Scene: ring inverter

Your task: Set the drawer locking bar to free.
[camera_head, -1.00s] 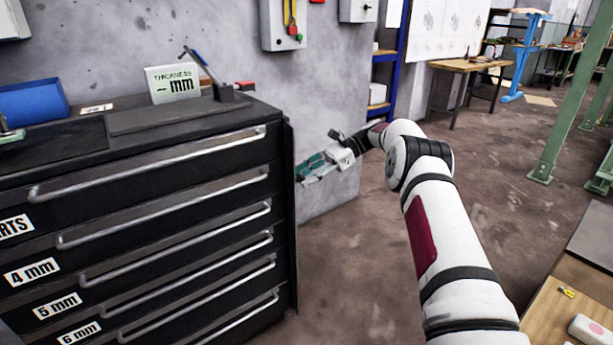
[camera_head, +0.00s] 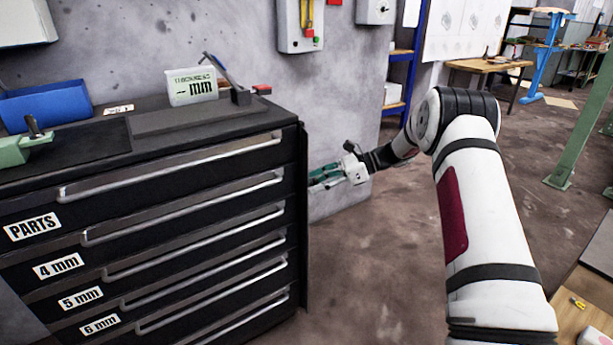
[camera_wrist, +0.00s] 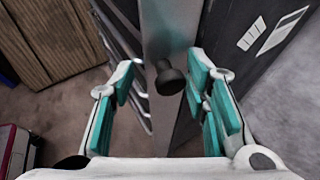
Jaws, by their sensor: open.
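The black drawer cabinet (camera_head: 150,235) stands at the left of the head view. The locking bar (camera_head: 304,230) is a thin dark upright strip along the cabinet's right front edge. In the wrist view the bar (camera_wrist: 166,28) is a grey strip with a round black knob (camera_wrist: 169,80) sticking out. My gripper (camera_head: 316,178) is at the bar's right side in the head view, its tips close to the edge. In the wrist view my gripper (camera_wrist: 161,88) is open, with teal-padded fingers either side of the knob. The knob appears nearer the right finger; contact cannot be told.
Drawer handles (camera_head: 185,207) project from the cabinet front. A thickness display (camera_head: 191,86) and a blue box (camera_head: 45,104) are on top. A grey wall stands behind. Open floor (camera_head: 375,265) lies right of the cabinet. A wooden worktop (camera_head: 580,310) is at the lower right.

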